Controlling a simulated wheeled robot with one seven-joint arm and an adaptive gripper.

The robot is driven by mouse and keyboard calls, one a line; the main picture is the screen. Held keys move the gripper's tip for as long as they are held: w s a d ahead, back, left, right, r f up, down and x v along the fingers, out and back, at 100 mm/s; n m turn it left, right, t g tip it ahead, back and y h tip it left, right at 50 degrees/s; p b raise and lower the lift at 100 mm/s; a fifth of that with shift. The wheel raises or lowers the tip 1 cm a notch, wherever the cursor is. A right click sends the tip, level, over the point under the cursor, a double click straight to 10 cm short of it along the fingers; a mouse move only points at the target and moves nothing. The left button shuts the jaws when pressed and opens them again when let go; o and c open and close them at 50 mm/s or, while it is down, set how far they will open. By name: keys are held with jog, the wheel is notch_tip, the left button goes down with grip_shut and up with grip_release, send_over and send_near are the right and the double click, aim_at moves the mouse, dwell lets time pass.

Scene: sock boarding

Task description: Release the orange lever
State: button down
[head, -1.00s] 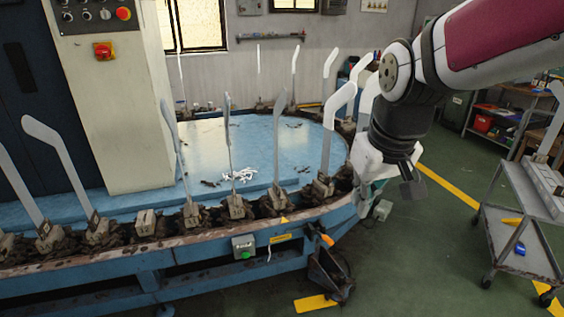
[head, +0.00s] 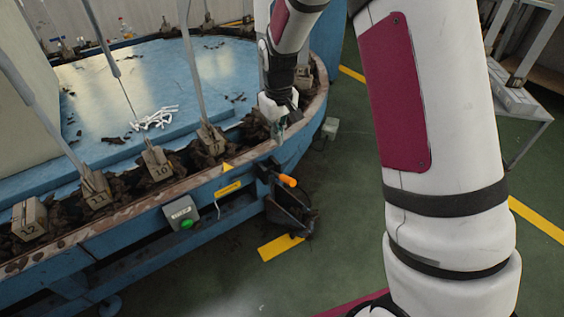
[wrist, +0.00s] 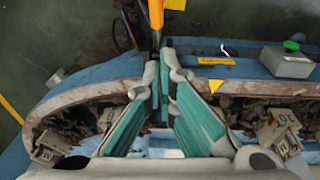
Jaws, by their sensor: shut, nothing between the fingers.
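The orange lever (head: 288,181) sticks out from a dark bracket on the outer side of the blue machine's rim (head: 160,197). In the wrist view the orange lever (wrist: 156,14) is at the top centre, its dark lower end just beyond my fingertips. My gripper (head: 279,131) is over the rim, above and slightly left of the lever in the head view. In the wrist view my gripper (wrist: 166,76) has its teal fingers together at the tips, with nothing held. It appears apart from the lever, but the remaining gap is hard to judge.
A grey box with a green button (head: 182,213) is on the machine's side, left of the lever. Numbered blocks (head: 158,163) carrying tall flat boards line the rim. A dark pedal-like part (head: 291,213) hangs below the lever.

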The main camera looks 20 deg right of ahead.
jog(key=shift+w+f, duration=0.35)
jog(key=shift+d, duration=0.1)
jog(key=b, duration=0.3)
send_over(284, 176)
jog(key=w+a, duration=0.1)
jog(key=w, duration=0.1)
jog(key=f, duration=1)
jog(key=shift+s+a+f, duration=0.15)
jog(key=shift+s+a, duration=0.05)
jog(key=shift+s, duration=0.05)
jog(key=shift+s+d+f+b, duration=0.2)
jog(key=shift+d+f+b, duration=0.05)
jog(key=shift+f, duration=0.25)
jog(key=shift+s+d+f+b, duration=0.2)
jog(key=shift+f+b, duration=0.05)
jog(key=shift+f, duration=0.25)
jog(key=shift+s+d+f, duration=0.2)
jog(key=shift+s+f, duration=0.05)
jog(key=shift+f, duration=0.35)
jog(key=shift+f+b, duration=0.15)
jog(key=shift+b, duration=0.2)
